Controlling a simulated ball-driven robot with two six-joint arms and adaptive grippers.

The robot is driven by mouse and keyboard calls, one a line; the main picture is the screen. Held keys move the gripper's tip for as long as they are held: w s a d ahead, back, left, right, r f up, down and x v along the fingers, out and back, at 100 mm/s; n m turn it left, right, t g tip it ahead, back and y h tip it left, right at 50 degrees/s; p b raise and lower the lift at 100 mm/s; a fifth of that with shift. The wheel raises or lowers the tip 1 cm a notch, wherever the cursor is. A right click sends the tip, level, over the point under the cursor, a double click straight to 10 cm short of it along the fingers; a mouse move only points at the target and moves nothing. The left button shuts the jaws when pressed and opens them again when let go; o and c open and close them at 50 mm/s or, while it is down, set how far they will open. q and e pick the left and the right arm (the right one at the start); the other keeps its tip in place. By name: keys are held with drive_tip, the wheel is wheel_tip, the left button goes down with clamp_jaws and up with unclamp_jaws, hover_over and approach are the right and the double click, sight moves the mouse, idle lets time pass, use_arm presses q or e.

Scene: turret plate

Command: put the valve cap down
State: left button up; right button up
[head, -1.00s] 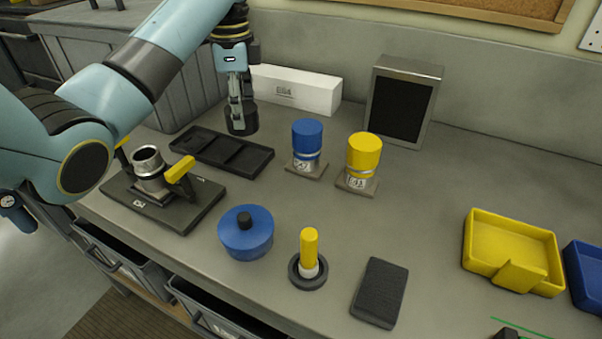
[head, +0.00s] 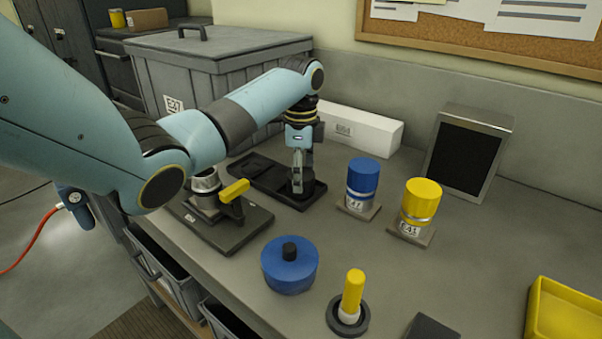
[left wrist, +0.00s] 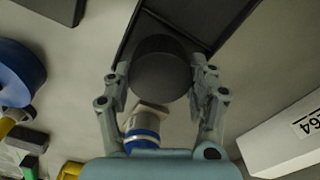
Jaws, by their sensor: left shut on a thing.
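My left gripper (head: 300,178) is shut on the dark round valve cap (head: 305,190) and points down. The cap is at the right end of the black divided tray (head: 268,190). In the left wrist view the cap (left wrist: 160,70) sits between the two fingers, over part of the tray (left wrist: 142,28). I cannot tell whether the cap touches the tray floor. A dark plate (head: 228,235) with a metal neck (head: 206,183) and a yellow lever (head: 234,191) lies to the left, partly hidden by my arm. My right gripper is not in view.
Blue (head: 363,176) and yellow (head: 422,198) capped cylinders stand right of the tray. A white box (head: 360,130) and a dark-faced panel (head: 466,152) are behind. A blue round lidded pot (head: 288,268) and a yellow-handled tool (head: 353,292) are in front. A yellow bin (head: 562,318) is at right.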

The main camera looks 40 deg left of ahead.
use_arm(q)
drive_tip(key=shift+f, duration=0.15)
drive_tip(key=shift+f, duration=0.2)
drive_tip(key=o, duration=1.1)
drive_tip(key=shift+c, duration=0.2)
drive_tip(key=shift+r, duration=0.1)
wheel_tip(320, 180, up, 9)
drive_tip(key=shift+w+r+b, duration=0.1)
drive_tip(key=shift+b, duration=0.35)
wheel_tip(320, 180, up, 3)
drive_tip(key=shift+r+p, duration=0.1)
drive_tip(key=shift+p, duration=0.65)
